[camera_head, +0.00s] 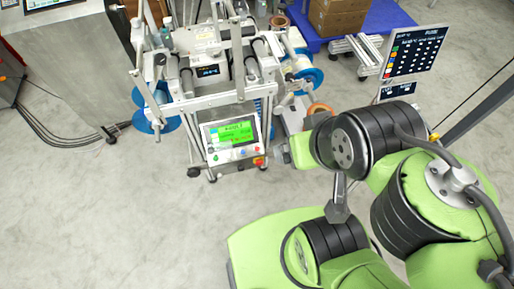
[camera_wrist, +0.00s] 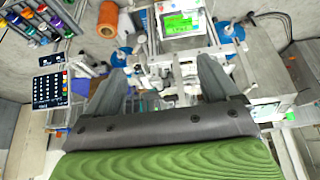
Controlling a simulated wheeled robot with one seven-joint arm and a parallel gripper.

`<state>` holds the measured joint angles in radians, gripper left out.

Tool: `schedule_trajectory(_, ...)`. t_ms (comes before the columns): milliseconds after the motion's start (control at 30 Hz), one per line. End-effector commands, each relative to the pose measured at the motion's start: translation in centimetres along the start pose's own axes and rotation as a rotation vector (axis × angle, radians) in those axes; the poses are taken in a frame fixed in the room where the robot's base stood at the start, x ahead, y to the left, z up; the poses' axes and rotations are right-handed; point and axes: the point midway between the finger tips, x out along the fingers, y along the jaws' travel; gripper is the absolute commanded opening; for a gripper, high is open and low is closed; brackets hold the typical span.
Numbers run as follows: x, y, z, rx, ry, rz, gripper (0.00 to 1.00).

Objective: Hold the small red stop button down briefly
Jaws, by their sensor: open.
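The control panel (camera_head: 205,131) is a light box with a lit green screen (camera_head: 232,133), on the front of a reel machine. A row of small coloured buttons runs below the screen. A red knob (camera_head: 258,161) on yellow sits at the panel's lower right corner. Which small button is the red stop button is too small to tell. The panel also shows at the top of the wrist view (camera_wrist: 181,23), beyond my fingers. My gripper (camera_wrist: 163,82) is open, its two grey fingers wide apart, with nothing held and apart from the panel.
The reel machine (camera_head: 207,42) has metal bars, rollers and blue reels (camera_head: 165,110) on both sides. A dark display board (camera_head: 415,52) stands at the right. Cardboard boxes (camera_head: 335,17) rest on a blue pallet behind. The concrete floor in front of the machine is clear at left.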

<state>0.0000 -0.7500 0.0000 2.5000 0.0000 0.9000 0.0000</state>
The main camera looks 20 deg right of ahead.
Motion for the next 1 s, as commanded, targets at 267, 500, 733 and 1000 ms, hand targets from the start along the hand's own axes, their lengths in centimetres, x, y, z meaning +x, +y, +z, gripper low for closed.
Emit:
schedule_trajectory(267,0.0,0.0,0.0,0.0,0.0,0.0,0.88)
schedule_trajectory(500,0.0,0.0,0.0,0.0,0.0,0.0,0.62)
schedule_trajectory(733,0.0,0.0,0.0,0.0,0.0,0.0,0.27)
schedule_trajectory(1000,0.0,0.0,0.0,0.0,0.0,0.0,0.0)
